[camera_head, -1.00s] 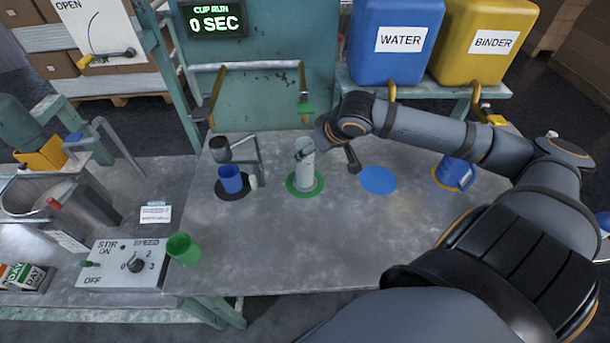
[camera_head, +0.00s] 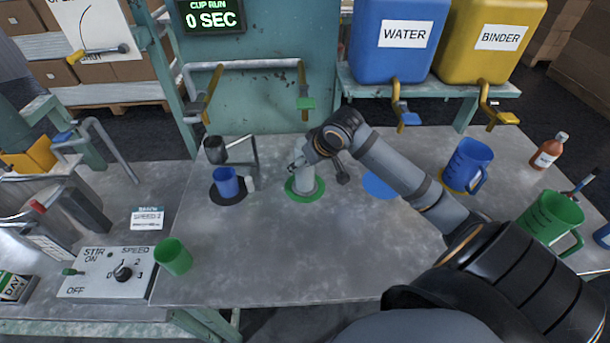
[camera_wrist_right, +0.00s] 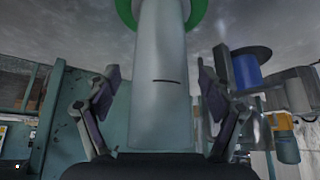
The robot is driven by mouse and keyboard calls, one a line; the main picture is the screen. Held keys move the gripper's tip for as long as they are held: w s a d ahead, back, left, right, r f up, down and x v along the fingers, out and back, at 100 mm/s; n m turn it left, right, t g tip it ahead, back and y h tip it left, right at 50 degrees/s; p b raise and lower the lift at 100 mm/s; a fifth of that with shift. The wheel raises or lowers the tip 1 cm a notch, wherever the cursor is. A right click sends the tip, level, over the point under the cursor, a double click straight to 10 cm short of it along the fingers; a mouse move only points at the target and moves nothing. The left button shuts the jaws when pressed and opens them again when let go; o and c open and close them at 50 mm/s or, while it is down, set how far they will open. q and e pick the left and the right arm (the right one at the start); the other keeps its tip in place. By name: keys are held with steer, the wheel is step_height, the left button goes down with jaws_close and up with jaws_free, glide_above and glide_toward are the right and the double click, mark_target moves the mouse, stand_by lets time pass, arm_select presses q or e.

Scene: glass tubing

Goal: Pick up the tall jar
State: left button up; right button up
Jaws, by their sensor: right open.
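The tall jar (camera_head: 305,180) is a pale grey-white cylinder standing upright on the green disc (camera_head: 317,192) on the metal table. My right gripper (camera_head: 300,166) is at the jar, and my own wrist hides part of the jar's top in the head view. In the right wrist view the jar (camera_wrist_right: 162,75) stands between the two fingers of the gripper (camera_wrist_right: 158,95), with a gap on each side. A short dark line marks its side. The gripper is open. My left gripper is not in view.
A blue cup (camera_head: 227,183) stands on a black disc to the left. A blue disc (camera_head: 381,187) lies bare to the right. A blue pitcher (camera_head: 467,165), a green pitcher (camera_head: 549,217) and a brown bottle (camera_head: 549,151) stand further right. A green cup (camera_head: 173,257) is at front left.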

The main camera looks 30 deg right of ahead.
steer(key=shift+w+f, duration=0.4)
steer(key=shift+f, duration=0.2)
steer(key=c, duration=1.4)
steer(key=shift+r, duration=0.2)
steer(key=shift+c, duration=0.2)
